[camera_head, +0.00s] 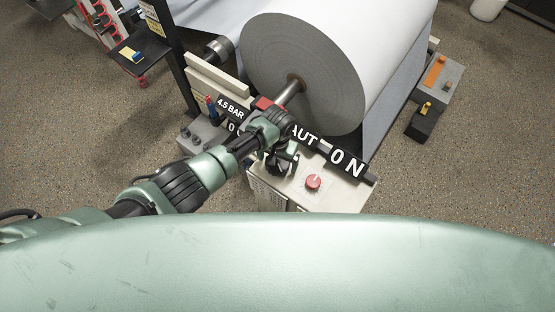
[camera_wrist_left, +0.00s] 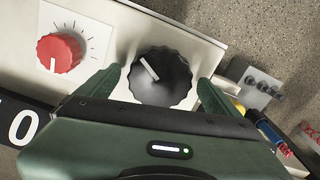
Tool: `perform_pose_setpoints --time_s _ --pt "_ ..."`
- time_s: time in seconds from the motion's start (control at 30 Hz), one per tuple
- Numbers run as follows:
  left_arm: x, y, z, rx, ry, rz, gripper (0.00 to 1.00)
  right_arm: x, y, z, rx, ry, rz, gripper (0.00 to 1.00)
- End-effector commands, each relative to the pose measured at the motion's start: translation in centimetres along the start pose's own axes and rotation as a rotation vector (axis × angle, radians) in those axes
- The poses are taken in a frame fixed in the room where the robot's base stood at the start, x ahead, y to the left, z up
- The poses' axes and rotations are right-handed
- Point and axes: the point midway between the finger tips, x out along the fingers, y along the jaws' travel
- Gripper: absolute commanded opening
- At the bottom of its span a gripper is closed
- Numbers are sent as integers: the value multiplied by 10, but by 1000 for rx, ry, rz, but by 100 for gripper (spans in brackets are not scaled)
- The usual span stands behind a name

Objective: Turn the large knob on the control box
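The control box (camera_head: 334,199) is a pale box with a red knob (camera_head: 313,182) on its top right. The red knob also shows at the upper left of the left wrist view (camera_wrist_left: 60,53). The large black knob (camera_wrist_left: 160,77) with a white pointer line sits in the middle of the left wrist view. My left gripper (camera_wrist_left: 160,85) is open, with one green finger on each side of the black knob; I cannot tell whether they touch it. In the head view my left gripper (camera_head: 281,165) is over the box and mostly hides the black knob. My right gripper is out of view.
A large paper roll (camera_head: 310,75) stands right behind the box. Black label plates (camera_head: 347,163) run along the box's back edge. A grey switch block (camera_wrist_left: 262,86) lies beside the box. A yellow-switch pedal unit (camera_head: 424,120) is on the floor at right.

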Motion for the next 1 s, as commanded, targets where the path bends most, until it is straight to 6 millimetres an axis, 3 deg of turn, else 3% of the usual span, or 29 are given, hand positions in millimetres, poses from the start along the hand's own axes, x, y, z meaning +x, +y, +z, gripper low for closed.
perform_pose_setpoints --time_s 0.3,0.7,1.0 --pt "-4 0 0 0 0 0 93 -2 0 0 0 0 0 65" --pt "-65 0 0 0 2 0 93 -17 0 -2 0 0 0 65" --pt "-78 0 0 -1 -1 0 93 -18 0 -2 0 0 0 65"
